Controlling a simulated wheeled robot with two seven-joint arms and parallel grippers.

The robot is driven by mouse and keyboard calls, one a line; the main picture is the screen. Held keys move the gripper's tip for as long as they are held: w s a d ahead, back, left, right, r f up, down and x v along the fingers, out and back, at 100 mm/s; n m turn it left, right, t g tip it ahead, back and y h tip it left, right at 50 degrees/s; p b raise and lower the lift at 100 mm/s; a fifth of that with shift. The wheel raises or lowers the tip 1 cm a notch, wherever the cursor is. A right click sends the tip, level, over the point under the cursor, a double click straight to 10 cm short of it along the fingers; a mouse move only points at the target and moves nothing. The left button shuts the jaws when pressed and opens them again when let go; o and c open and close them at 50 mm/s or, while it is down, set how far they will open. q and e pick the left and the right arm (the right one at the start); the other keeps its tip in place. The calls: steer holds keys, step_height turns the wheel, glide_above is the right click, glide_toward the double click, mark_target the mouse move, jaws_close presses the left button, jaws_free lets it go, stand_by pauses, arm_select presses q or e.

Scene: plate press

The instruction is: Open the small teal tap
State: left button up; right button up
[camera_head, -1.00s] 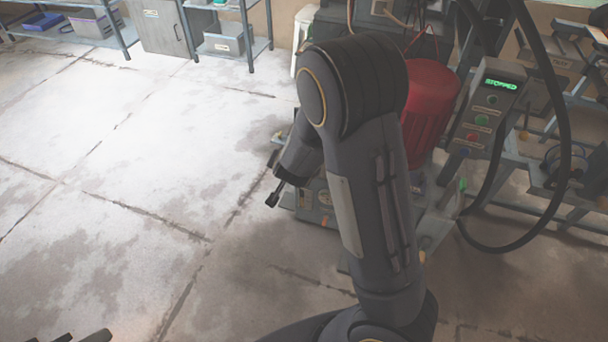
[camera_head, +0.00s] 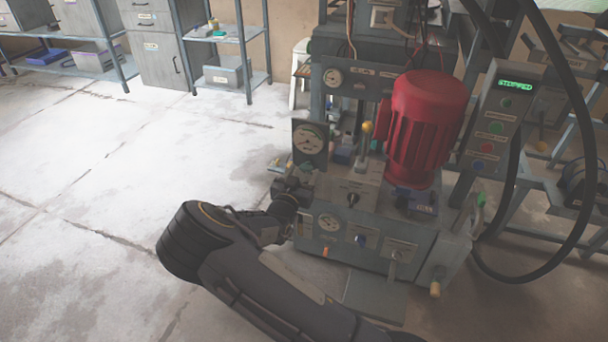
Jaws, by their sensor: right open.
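The press machine (camera_head: 330,195) stands right of centre, with gauges, knobs and levers on its grey body. A small green-teal piece (camera_head: 480,200) shows at the right end of the body; it is too small to tell whether it is the teal tap. My right gripper (camera_head: 296,190) is at the left front corner of the body, near the front gauge (camera_head: 329,222). It is open; its fingers are small and dark against the machine, and I cannot tell whether they touch anything. My left gripper is out of view.
A red motor (camera_head: 425,120) stands on the machine. A yellow-knobbed lever (camera_head: 367,128) rises left of the motor. Shelves (camera_head: 245,80) stand at the back left. The left floor is clear.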

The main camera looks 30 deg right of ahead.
steer(key=shift+x, duration=0.8)
steer(key=c, duration=1)
